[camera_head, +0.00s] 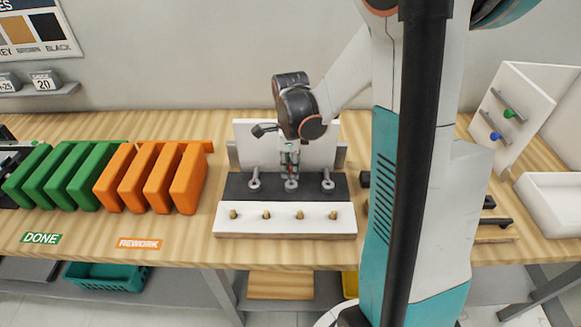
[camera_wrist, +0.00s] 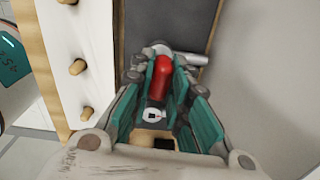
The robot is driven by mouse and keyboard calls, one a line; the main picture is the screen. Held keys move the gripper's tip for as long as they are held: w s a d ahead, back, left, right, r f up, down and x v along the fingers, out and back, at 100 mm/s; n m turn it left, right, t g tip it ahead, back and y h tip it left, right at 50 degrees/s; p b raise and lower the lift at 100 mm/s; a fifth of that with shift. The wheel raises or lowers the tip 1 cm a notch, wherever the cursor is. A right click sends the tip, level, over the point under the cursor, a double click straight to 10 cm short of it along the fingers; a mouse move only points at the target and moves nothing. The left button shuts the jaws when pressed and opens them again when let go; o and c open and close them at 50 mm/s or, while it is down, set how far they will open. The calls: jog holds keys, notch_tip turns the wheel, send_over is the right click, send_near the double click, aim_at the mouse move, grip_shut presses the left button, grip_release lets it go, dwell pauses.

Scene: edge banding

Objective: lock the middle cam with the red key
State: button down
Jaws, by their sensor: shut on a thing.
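My gripper (camera_head: 290,158) is over the middle of the dark fixture plate (camera_head: 240,190), pointing down at the middle cam (camera_head: 291,184). In the wrist view, the teal fingers of my gripper (camera_wrist: 162,92) are shut on the red key (camera_wrist: 161,78). A grey metal piece (camera_wrist: 188,58) lies by the key's far end. I cannot tell whether it is part of the key or a cam, nor whether the key is seated in the cam. The left cam (camera_head: 254,183) and right cam (camera_head: 328,183) stand on either side, clear of my gripper.
A white strip with several wooden pegs (camera_head: 300,215) runs along the fixture's front. A white upright panel (camera_head: 248,145) stands behind it. Green and orange panels (camera_head: 190,180) fill a rack at left. Green (camera_head: 508,113) and blue (camera_head: 495,136) keys hang on a white holder at right.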

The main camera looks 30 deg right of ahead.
jog(key=shift+r+p, duration=0.85)
jog(key=shift+r, duration=0.55)
